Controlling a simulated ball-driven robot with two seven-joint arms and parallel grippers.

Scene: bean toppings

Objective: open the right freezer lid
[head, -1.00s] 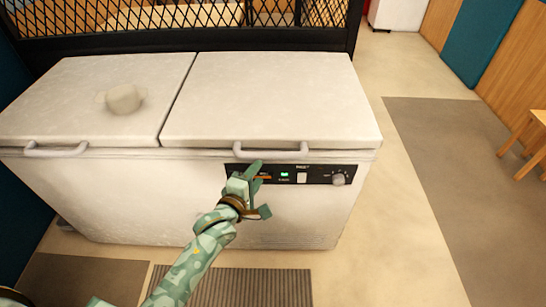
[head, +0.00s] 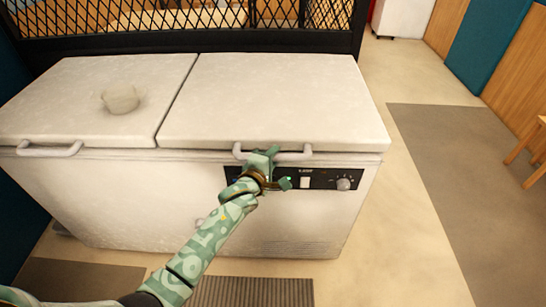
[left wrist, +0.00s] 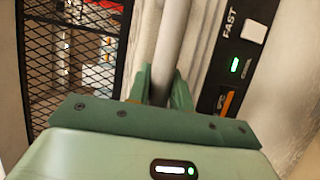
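The right freezer lid (head: 275,95) is a white slab lying flat and closed on the chest freezer. Its pale bar handle (head: 292,156) runs along the front edge. My left gripper (head: 266,153) is at the left half of this handle in the head view. In the left wrist view the handle bar (left wrist: 168,45) passes between the green fingers (left wrist: 163,88), which lie close against both sides, so the gripper looks shut on it. The fingertips are partly hidden in the head view. My right gripper is not in view.
The left lid (head: 80,90) is closed, with a round whitish lump (head: 121,99) on it. A control panel (head: 325,179) sits just below the right handle. A black mesh barrier (head: 190,22) stands behind the freezer.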

